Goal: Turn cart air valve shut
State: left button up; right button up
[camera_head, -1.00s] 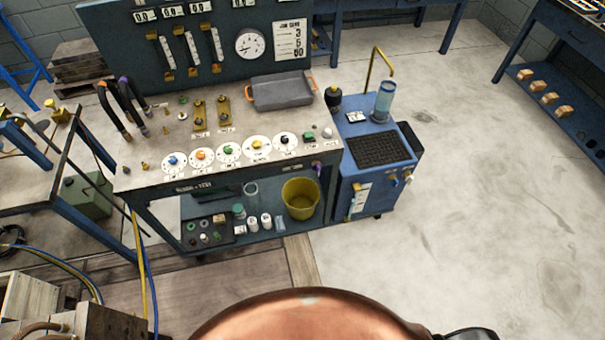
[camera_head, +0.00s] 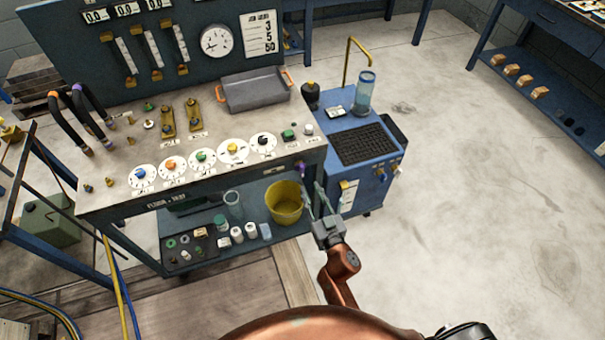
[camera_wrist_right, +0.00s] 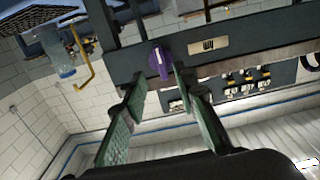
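A purple valve handle (camera_head: 301,169) sits on the front edge of the test cart (camera_head: 190,180), near its right corner. It hangs roughly vertical. In the right wrist view the purple handle (camera_wrist_right: 160,62) shows on the dark cart edge beside a small label plate (camera_wrist_right: 208,46). My right gripper (camera_head: 313,190) is open, just in front of and below the handle. In the wrist view its green-padded fingers (camera_wrist_right: 158,84) are apart, with the handle between and just beyond their tips; I see no clear contact. My left gripper is not in view.
A blue cart (camera_head: 362,180) with a black mat (camera_head: 364,144) and clear cylinder (camera_head: 363,95) stands close on the right. A yellow bucket (camera_head: 285,203) sits on the shelf below. Colored dials line the cart top. The floor at right is clear.

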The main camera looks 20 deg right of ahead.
aim_at(303, 172)
jog(key=w, duration=0.5)
jog(key=w+r, duration=0.1)
jog(key=w, duration=0.1)
jog(key=shift+w+a+b, duration=0.15)
jog(key=shift+w+b, duration=0.25)
jog(key=shift+c, duration=0.5)
grip_shut()
